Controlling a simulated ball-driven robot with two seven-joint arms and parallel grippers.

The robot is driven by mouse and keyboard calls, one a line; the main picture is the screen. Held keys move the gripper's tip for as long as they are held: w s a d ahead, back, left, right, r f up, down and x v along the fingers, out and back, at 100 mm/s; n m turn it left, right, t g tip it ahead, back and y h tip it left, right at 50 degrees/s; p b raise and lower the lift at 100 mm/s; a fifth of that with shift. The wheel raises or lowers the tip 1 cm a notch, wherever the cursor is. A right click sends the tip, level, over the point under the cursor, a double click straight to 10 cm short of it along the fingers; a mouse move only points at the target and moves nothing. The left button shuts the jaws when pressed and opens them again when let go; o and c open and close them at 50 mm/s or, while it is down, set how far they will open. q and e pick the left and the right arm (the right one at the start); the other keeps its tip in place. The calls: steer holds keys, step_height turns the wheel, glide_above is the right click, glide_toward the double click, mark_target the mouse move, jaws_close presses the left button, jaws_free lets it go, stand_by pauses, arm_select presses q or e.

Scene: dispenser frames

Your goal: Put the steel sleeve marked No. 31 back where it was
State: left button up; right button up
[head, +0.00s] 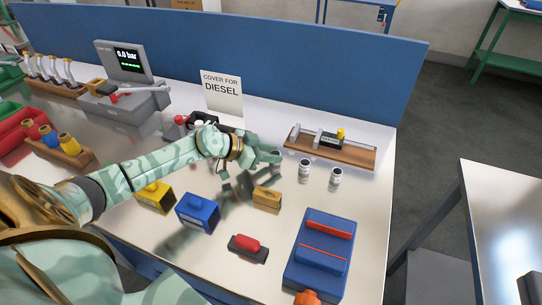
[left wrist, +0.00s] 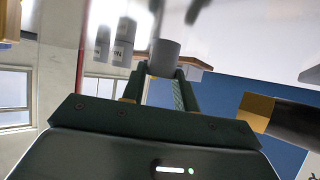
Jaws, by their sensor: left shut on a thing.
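My left gripper (head: 268,157) is shut on a plain grey steel sleeve (left wrist: 164,56), which sits between the fingertips in the left wrist view. No number shows on the side of it facing the camera. In the head view the fingers mostly hide it. Two more steel sleeves with pale printed labels stand upright on the bench to the right of the gripper, one nearer (head: 335,178) and one farther (head: 304,169). Their numbers are too small to read. My right gripper is not in view.
A wooden fixture (head: 345,154) with a yellow-topped part stands behind the sleeves. A blue box with red bars (head: 318,255), a tan block (head: 267,198), a blue block (head: 197,212) and a red-topped block (head: 247,246) lie in front. A "COVER FOR DIESEL" sign (head: 222,95) stands behind.

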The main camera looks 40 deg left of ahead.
arm_select(q)
steer(key=o, duration=1.1)
steer(key=shift+c, duration=0.2)
steer(key=shift+s, duration=0.1)
steer(key=shift+s+a+r, duration=0.1)
steer(key=shift+r, duration=0.1)
steer(key=p+v, duration=0.4)
steer(key=v, duration=0.7)
steer(key=shift+s+a, duration=0.2)
steer(key=shift+s, duration=0.05)
steer(key=shift+r, duration=0.1)
